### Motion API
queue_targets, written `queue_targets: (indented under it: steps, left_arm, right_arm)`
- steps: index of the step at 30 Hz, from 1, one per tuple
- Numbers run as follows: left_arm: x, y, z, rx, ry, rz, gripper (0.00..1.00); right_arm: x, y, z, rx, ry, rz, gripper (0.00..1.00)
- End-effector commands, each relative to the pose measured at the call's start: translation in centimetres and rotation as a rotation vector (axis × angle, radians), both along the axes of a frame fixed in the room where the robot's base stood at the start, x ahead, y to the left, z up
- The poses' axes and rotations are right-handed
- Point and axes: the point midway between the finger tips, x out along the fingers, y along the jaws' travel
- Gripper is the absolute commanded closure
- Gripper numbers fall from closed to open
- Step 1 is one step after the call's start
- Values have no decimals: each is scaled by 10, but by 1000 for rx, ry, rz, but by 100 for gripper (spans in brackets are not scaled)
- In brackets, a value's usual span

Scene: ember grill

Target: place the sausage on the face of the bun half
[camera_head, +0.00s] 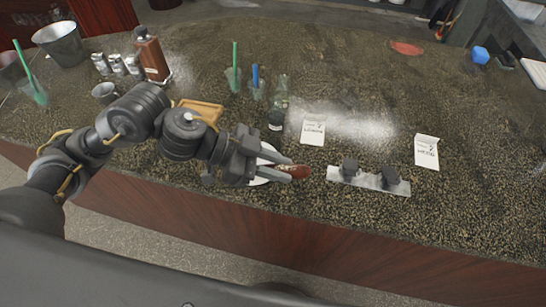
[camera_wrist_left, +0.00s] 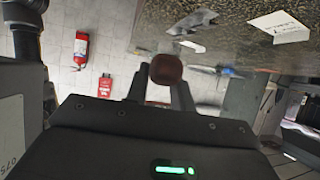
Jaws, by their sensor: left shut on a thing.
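My left gripper (camera_head: 287,173) reaches in from the left in the head view and is shut on the reddish-brown sausage (camera_head: 301,171). The sausage sticks out past the fingertips, near the counter's front edge. In the left wrist view the sausage (camera_wrist_left: 166,68) shows end-on between the two fingers. A white plate (camera_head: 267,150) is partly hidden behind the gripper. I cannot make out a bun half; the gripper may cover it. My right gripper is in neither view.
A metal strip with two dark blocks (camera_head: 368,180) lies right of the sausage. Two white cards (camera_head: 313,130) (camera_head: 427,151) stand on the speckled counter. A glass bottle (camera_head: 280,92), cups with straws and a brown bottle (camera_head: 151,55) stand farther back. The right counter is mostly clear.

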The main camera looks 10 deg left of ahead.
Motion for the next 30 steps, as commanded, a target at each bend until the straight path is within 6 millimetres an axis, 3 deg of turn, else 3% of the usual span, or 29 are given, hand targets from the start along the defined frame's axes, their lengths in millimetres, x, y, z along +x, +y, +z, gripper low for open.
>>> queue_targets:
  steps: [11,16,20,24,30]
  left_arm:
    - [2,-1,3,0,-2,-8,99]
    - [23,7,20,2,-5,41,99]
    - [50,39,23,4,1,156,99]
    - [77,96,11,8,7,320,99]
    - [85,151,-13,6,8,454,99]
  right_arm:
    - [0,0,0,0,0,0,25]
    - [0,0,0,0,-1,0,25]
    - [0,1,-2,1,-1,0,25]
    - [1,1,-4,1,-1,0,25]
    - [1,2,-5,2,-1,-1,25]
